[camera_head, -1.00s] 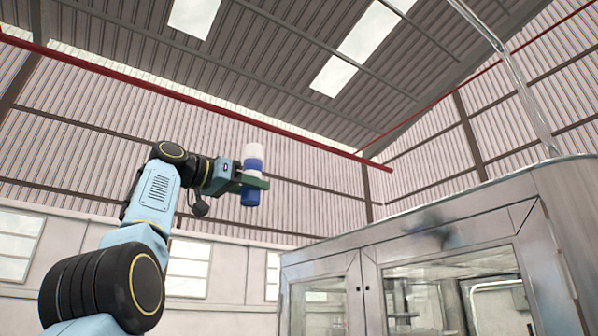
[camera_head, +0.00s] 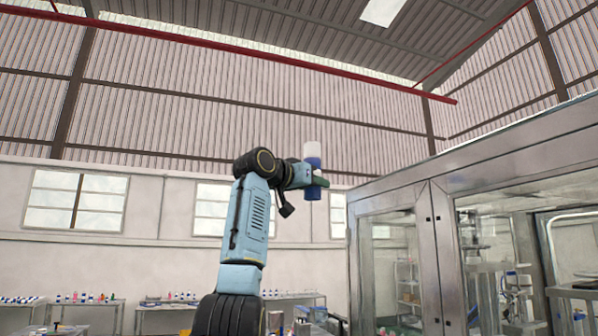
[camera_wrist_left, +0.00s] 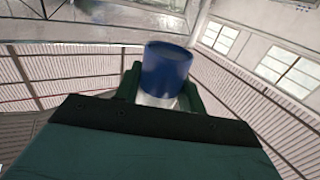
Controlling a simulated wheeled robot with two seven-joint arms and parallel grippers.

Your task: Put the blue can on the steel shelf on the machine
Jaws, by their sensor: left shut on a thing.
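The blue can (camera_head: 312,163) has a white upper part and a blue body, and it is upright, held up in the air. My left gripper (camera_head: 318,181) is shut around its body, in front of the far wall in the head view. In the left wrist view the blue can (camera_wrist_left: 166,70) sits between the green fingers of my left gripper (camera_wrist_left: 162,92). The machine (camera_head: 425,180) is a steel-framed cabinet with glass panels, to the right of the can. I cannot make out the steel shelf for certain. My right gripper is not in view.
Tables with small bottles (camera_head: 85,299) stand along the far wall at the lower left. A shelf rack (camera_head: 407,283) shows through the machine's glass. The machine's steel frame is an obstacle to the right of my left arm. The air left of my arm is clear.

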